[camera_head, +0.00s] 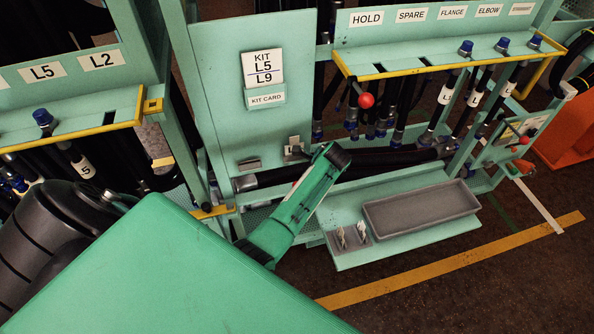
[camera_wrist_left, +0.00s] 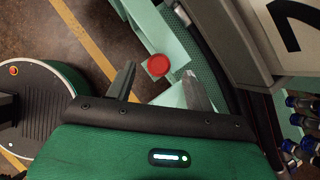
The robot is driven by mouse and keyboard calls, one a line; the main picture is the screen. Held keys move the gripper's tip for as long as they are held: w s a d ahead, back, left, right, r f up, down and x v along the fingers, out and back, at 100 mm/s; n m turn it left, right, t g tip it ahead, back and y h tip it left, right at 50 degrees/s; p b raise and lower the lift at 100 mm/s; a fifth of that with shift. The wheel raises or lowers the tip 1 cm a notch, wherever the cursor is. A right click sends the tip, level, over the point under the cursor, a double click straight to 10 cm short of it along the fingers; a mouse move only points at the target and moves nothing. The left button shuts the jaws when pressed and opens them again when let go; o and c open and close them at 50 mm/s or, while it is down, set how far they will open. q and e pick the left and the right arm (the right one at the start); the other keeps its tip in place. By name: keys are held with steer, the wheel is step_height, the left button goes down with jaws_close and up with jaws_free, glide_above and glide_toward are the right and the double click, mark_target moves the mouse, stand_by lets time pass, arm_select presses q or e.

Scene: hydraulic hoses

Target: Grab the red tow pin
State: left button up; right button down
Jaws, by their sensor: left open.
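In the left wrist view, a round red knob (camera_wrist_left: 158,65), the head of a pin, sits on a pale green bracket (camera_wrist_left: 170,92). My left gripper (camera_wrist_left: 160,82) is open, and the knob appears between and just beyond its fingertips, with nothing held. In the head view, a red ball-headed pin (camera_head: 366,100) shows on the middle rack, and smaller red knobs (camera_head: 525,166) show at the far right. I cannot tell which matches the wrist view. My right gripper is not seen.
Mint-green hose racks with yellow-edged shelves (camera_head: 440,68) and blue-capped hoses stand ahead. A low platform carries a grey tray (camera_head: 420,208). A kit card panel (camera_head: 230,125) stands upright near my arm. Brown floor with a yellow line (camera_head: 450,262) is free at lower right.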

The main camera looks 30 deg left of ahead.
arm_select(q)
steer(key=x, duration=0.3)
steer(key=shift+f, duration=0.15)
steer(key=shift+c, duration=0.4)
steer(key=c, duration=1)
